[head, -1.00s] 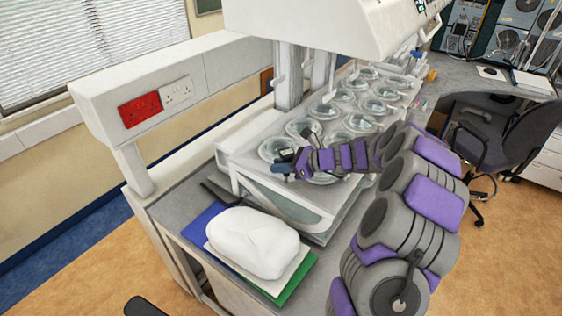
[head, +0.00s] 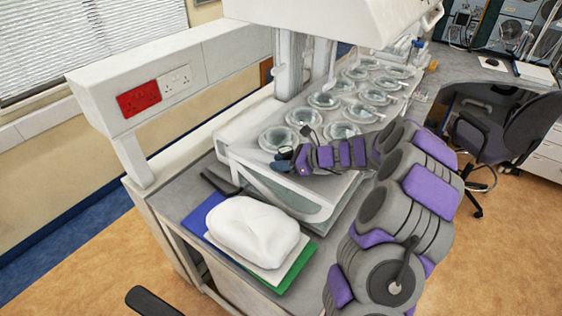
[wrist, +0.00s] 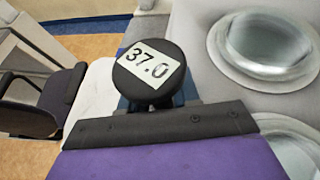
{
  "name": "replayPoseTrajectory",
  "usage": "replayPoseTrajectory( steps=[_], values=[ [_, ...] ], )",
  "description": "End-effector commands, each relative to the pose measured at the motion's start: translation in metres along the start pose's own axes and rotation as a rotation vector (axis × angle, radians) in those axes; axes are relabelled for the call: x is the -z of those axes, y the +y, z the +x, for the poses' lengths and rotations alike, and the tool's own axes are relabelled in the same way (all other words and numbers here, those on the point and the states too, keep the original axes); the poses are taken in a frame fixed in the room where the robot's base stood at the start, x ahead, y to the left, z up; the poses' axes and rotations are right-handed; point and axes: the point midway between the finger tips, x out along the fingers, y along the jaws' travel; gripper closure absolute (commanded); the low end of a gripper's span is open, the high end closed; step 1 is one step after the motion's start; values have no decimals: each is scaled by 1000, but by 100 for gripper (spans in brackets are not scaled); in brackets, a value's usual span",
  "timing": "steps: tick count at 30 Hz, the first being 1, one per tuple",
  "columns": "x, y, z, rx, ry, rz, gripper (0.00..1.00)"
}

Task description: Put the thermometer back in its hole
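The thermometer (wrist: 148,72) has a round black head with a white label reading 37.0. It is in the middle of the wrist view, and its lower part is hidden behind the dark edge of my gripper. The wrist view's background is blurred while the head stays sharp, so it appears held by my gripper. In the head view my gripper (head: 284,164) is over the near left corner of the tablet tester's bath (head: 250,165), by the nearest vessels. The fingers are mostly hidden. I cannot make out the thermometer's hole.
Several glass vessels (head: 277,138) sit in rows on the bath top; one is close in the wrist view (wrist: 268,45). A white bundle (head: 253,231) lies on blue and green folders at the bench's near end. The tester's white head (head: 330,22) overhangs the bath. A chair (head: 520,125) stands right.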

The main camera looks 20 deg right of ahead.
Motion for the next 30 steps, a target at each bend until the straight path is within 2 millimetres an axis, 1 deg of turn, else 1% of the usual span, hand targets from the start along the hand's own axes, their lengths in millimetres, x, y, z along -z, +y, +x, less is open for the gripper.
replayPoseTrajectory(
  steps=[1,6,7,14,17,20,23,30],
  values=[
    [0,0,0,0,0,0,64],
    [0,0,0,0,0,0,48],
    [0,0,0,0,0,0,47],
    [0,0,-1,0,0,0,47],
    [0,-1,-6,2,-1,0,47],
    [-1,-1,-20,3,-2,0,47],
    [-2,-1,-39,4,-3,0,47],
    [0,-2,-93,3,-1,2,47]
  ],
)
